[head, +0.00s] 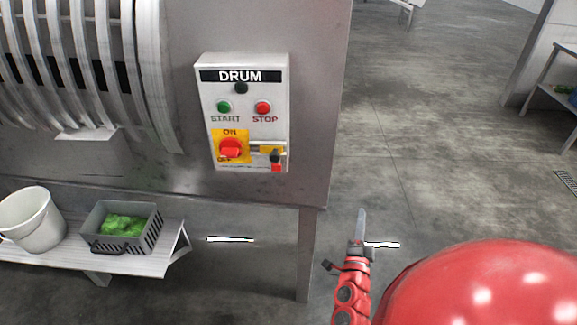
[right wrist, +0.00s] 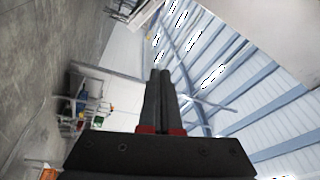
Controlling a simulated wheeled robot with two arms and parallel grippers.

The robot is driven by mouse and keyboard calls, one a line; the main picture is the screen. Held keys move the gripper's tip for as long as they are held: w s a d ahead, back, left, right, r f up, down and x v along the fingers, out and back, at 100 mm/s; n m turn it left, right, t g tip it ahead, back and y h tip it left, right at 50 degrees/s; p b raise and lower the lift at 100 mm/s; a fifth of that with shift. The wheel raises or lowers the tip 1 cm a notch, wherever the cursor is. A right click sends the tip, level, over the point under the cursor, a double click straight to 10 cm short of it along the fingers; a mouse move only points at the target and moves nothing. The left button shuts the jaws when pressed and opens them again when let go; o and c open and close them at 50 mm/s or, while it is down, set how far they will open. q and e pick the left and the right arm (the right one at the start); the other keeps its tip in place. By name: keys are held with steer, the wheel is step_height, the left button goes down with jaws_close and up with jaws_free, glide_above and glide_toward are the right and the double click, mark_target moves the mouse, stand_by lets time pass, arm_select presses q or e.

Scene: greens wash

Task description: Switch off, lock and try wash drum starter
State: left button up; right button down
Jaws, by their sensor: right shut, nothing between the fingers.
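The drum starter box (head: 241,112) is on the grey machine panel in the head view, labelled DRUM. It has a green START button (head: 224,107), a red STOP button (head: 263,107) and a dark round part above them. Below is a red rotary switch (head: 231,149) on a yellow plate marked ON above and OFF at lower left; its exact setting is hard to read. A hasp with a small dark and red piece (head: 276,160), perhaps a padlock, sits right of the switch. My right gripper (head: 361,218) is shut and empty, below and right of the box, touching nothing. Its closed fingers (right wrist: 161,95) fill the right wrist view's middle.
A ribbed drum (head: 85,65) is left of the box. A low shelf (head: 150,262) below carries a white bucket (head: 32,220) and a grey crate (head: 97,217) of greens. A machine leg (head: 307,255) stands near my right gripper. Open concrete floor (head: 430,130) lies to the right.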

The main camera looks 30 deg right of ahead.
steer(key=a+r+n+t+y+p, duration=0.1)
steer(key=a+r+n+t+y, duration=0.1)
steer(key=a+r+t+y, duration=0.9)
steer(key=g+y+p, duration=0.3)
steer(key=y+p, duration=0.1)
steer(key=p, duration=0.3)
glide_toward(266, 153)
steer(key=w+d+r, duration=0.2)
steer(key=shift+r+m, duration=0.3)
steer(key=shift+r, duration=0.05)
